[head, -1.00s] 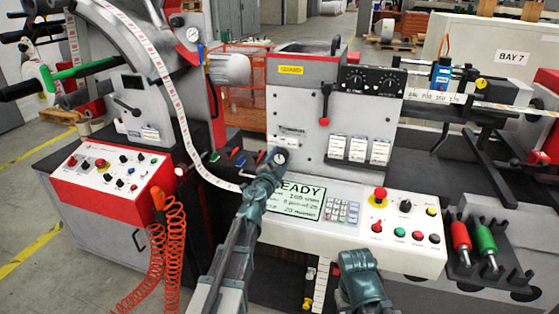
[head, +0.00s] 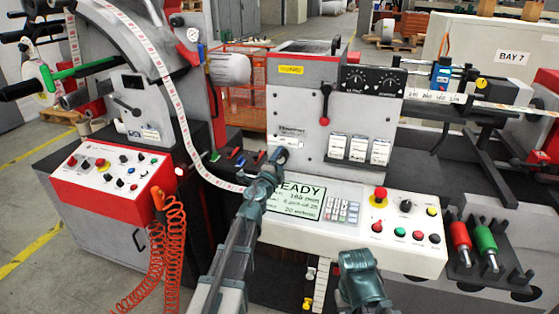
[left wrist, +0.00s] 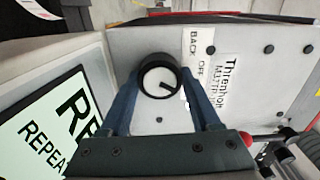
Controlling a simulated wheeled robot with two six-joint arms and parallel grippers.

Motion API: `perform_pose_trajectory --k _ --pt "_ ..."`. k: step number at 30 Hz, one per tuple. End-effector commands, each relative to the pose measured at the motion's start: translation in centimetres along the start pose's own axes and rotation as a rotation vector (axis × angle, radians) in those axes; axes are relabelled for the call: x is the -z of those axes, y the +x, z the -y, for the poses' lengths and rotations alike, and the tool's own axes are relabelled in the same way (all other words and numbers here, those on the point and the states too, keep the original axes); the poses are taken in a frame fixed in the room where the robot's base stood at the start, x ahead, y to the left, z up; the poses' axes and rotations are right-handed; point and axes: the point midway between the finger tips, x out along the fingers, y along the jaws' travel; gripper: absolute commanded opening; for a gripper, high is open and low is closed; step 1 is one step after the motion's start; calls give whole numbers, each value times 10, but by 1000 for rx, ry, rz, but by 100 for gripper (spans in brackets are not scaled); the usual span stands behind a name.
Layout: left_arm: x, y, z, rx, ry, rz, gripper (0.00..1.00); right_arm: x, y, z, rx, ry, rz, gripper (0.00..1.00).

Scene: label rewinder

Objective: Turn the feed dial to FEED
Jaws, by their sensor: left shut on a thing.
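The feed dial (left wrist: 158,80) is a round knob with a black rim and a white face, on the grey machine front in the left wrist view. Its dark pointer mark slants toward the lower right there. The labels BACK (left wrist: 194,42) and OFF (left wrist: 202,70) show beside it; no FEED label is readable, and a finger covers the area below OFF. My left gripper (head: 278,156) is shut on the dial, one blue finger on each side. In the head view the gripper hides most of the dial. My right gripper (head: 362,272) is low at the front; its fingertips are not clear.
The READY screen (head: 296,200) and keypad (head: 343,211) lie close below the left gripper. A panel with a red stop button (head: 380,194) is to the right. A paper web (head: 188,150) curves down on the left.

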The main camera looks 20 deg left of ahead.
Motion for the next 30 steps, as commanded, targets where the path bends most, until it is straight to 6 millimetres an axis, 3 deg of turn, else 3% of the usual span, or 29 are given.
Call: perform_pose_trajectory --k 12,27,28,30 --pt "1 -1 -1 0 159 -2 8 0 1 0 0 0 0 0" --pt "1 -1 -1 0 177 -3 8 0 1 0 0 0 0 0" --pt "1 -1 -1 0 177 -3 67 0 1 0 0 0 0 0" --pt "1 -1 -1 0 177 -3 80 0 1 0 0 0 0 0"
